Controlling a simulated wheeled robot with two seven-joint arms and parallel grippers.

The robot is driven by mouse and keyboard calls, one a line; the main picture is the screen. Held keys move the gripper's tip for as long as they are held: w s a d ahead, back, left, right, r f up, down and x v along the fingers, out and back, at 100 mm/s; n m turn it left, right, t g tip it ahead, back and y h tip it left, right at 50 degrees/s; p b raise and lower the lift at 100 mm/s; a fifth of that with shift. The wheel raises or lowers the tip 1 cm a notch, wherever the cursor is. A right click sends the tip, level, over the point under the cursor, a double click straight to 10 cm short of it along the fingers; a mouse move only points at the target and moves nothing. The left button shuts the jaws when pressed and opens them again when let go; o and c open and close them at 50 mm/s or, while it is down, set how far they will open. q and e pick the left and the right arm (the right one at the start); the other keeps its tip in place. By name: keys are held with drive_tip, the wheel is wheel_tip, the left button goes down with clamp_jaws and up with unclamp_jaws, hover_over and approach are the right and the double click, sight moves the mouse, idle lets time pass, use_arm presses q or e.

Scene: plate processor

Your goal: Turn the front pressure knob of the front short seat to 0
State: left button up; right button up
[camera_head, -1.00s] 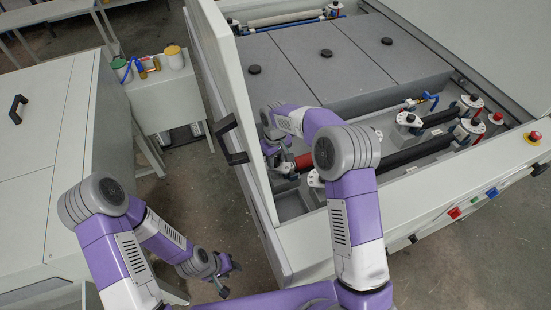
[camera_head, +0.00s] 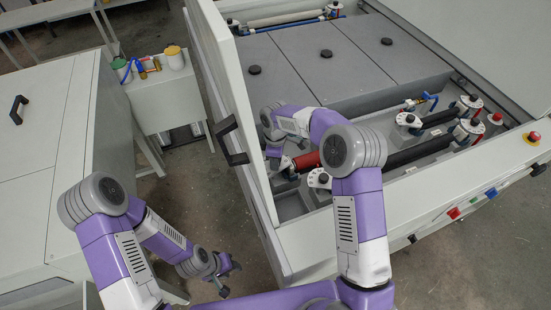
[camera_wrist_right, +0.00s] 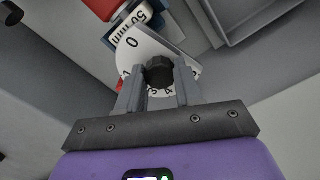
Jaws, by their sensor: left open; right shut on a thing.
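In the right wrist view, a white pressure dial (camera_wrist_right: 140,49) with printed numbers carries a small black knob (camera_wrist_right: 159,71). The 0 shows at the dial's upper left; other numbers lie lower, partly behind the fingers. My right gripper (camera_wrist_right: 161,82) is shut on the knob, one finger on either side. In the head view, my right gripper (camera_head: 274,157) reaches down at the left end of the red roller (camera_head: 306,161), inside the open machine; its fingertips and the held knob are hard to make out there. My left gripper (camera_head: 230,279) is open and empty, low over the floor.
More white dials, such as one at the right (camera_head: 408,119), and black rollers (camera_head: 420,153) lie to the right. The grey covers (camera_head: 325,70) are behind. A 50 mm label (camera_wrist_right: 143,14) is beside the dial.

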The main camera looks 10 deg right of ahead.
drive_tip(key=n, duration=0.3)
drive_tip(key=shift+r+n, duration=0.1)
drive_tip(key=shift+n, duration=0.2)
drive_tip(key=n+p, duration=0.1)
drive_tip(key=n, duration=0.2)
drive_tip(key=shift+n, duration=0.3)
drive_tip(key=n, duration=0.3)
drive_tip(key=shift+n+p, duration=0.3)
drive_tip(key=shift+n, duration=0.1)
drive_tip(key=shift+n+p, duration=0.35)
drive_tip(key=shift+n, duration=1.45)
drive_tip(key=shift+w, duration=0.1)
drive_tip(key=o, duration=1)
drive_tip(key=shift+o, duration=0.2)
wheel_tip(320, 180, up, 8)
drive_tip(key=shift+f, duration=0.25)
